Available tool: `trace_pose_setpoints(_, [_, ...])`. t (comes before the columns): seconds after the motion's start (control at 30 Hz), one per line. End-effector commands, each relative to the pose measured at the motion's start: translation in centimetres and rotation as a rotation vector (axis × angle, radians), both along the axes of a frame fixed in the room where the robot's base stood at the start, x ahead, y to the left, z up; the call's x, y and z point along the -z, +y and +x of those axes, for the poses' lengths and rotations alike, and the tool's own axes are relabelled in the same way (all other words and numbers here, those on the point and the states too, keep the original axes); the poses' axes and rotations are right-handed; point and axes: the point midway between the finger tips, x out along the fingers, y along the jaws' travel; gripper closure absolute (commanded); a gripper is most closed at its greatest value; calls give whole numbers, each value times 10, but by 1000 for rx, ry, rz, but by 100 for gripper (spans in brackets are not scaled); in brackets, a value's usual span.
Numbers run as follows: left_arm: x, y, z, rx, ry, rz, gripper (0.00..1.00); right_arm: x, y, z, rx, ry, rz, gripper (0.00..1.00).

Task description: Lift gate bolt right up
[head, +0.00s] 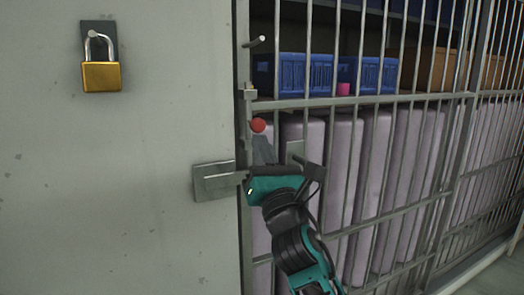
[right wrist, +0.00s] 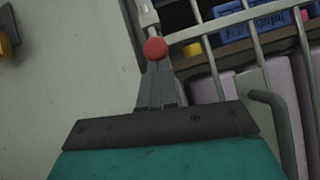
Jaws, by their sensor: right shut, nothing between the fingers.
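The gate bolt's round red knob (head: 258,125) is at the left edge of the barred gate, just below a small metal bracket (head: 249,92). In the right wrist view the red knob (right wrist: 155,48) sits right at my fingertips, with a pale metal bar running up behind it. My right gripper (head: 261,140) points upward from below, its fingers shut with nothing between them. The fingertips (right wrist: 155,68) appear directly under the knob; I cannot tell whether they touch it. The knob's underside is partly hidden by the fingers. My left gripper is not in view.
A brass padlock (head: 101,77) hangs on the grey wall (head: 110,190) at left. A metal latch plate (head: 212,182) is beside my right wrist. A short peg (head: 255,42) juts out above. Behind the bars (head: 390,97) stand blue crates (head: 305,73) and pale lilac panels (head: 375,190).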

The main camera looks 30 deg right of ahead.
Motion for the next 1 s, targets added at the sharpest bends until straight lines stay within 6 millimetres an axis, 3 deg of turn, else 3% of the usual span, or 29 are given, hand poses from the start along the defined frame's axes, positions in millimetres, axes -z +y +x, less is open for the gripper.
trace_pose_setpoints(0.3, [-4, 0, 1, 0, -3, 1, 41, -3, 0, 0, 1, -1, -1, 100])
trace_pose_setpoints(0.6, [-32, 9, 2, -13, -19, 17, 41, -41, 0, 0, 0, -1, -4, 100])
trace_pose_setpoints(0.8, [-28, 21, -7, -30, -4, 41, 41, -52, 0, 0, 1, -1, -1, 100])
trace_pose_setpoints(1.0, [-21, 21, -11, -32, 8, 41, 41, -53, 0, -1, 1, -5, 0, 100])
